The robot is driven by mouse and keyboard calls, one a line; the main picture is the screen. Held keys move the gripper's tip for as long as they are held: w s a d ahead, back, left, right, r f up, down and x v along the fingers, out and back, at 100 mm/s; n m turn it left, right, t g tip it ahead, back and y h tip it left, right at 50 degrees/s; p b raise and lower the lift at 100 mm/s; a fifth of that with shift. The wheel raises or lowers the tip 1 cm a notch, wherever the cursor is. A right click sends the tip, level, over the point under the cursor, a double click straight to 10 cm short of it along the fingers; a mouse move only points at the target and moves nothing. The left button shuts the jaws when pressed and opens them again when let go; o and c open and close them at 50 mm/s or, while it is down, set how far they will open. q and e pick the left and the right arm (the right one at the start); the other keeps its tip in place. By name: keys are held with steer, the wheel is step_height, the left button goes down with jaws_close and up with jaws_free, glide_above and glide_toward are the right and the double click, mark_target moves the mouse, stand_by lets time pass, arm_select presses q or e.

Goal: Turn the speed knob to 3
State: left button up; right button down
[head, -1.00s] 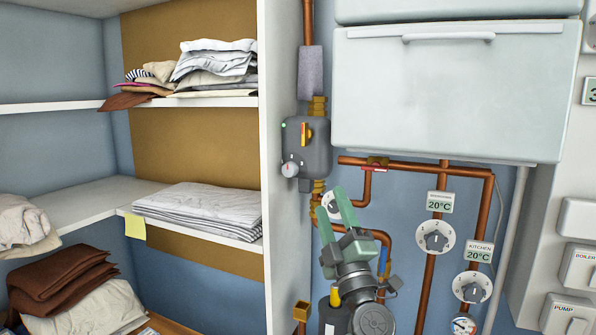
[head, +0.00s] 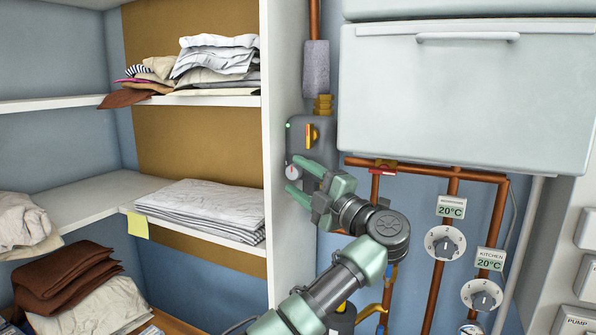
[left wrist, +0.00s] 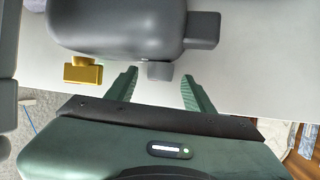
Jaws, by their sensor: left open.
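A dark grey pump unit (head: 325,140) is mounted on the pipe beside the shelf wall, with a green light and a yellow lever (head: 310,135). A small round light-grey knob (head: 292,172) sits low on its front; I cannot read its setting. My left gripper (head: 294,174) is open, with one green finger above the knob and one below it. In the left wrist view the knob (left wrist: 160,70) shows between the fingertips, slightly beyond them, and no contact is visible. My right gripper is not in view.
Two numbered white dials, an upper one (head: 444,242) and a lower one (head: 482,295), sit on copper pipes (head: 437,275) to the right. A large pale cabinet (head: 465,95) hangs above. The shelf wall (head: 283,240) stands close left of the pump unit.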

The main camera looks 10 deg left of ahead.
arm_select(q)
steer(key=shift+w+a+r, duration=0.15)
steer(key=shift+a, duration=0.1)
jaws_close()
steer(key=shift+f, duration=0.2)
